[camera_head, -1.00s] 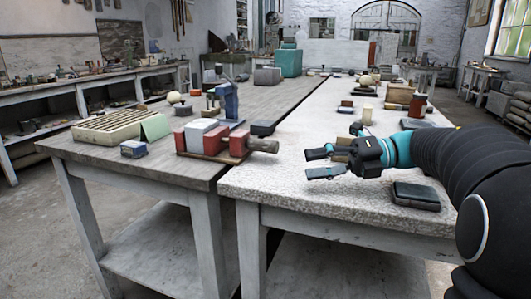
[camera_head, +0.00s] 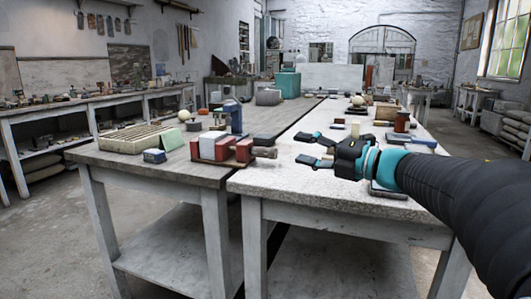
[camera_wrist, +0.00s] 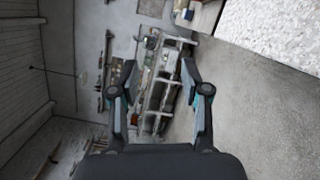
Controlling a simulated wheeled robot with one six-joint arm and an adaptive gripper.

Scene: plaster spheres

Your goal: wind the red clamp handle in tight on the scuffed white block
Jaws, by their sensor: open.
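The red clamp (camera_head: 243,152) sits near the front of the grey wooden table. The scuffed white block (camera_head: 208,150) is between its red jaws. A stubby grey-brown handle (camera_head: 266,152) sticks out from the clamp's right side; it does not look red. My gripper (camera_head: 306,149) is open and empty, its fingers pointing left toward the handle with a gap between. In the wrist view my gripper (camera_wrist: 150,80) shows both fingers spread with nothing between them. I cannot make out the clamp or block there.
A blue upright tool (camera_head: 234,117) stands just behind the clamp. A slatted tray (camera_head: 135,138) and a small blue box (camera_head: 154,156) lie to the left. The pale stone table (camera_head: 275,185) is under my arm, with a dark flat box (camera_head: 385,192) partly hidden there.

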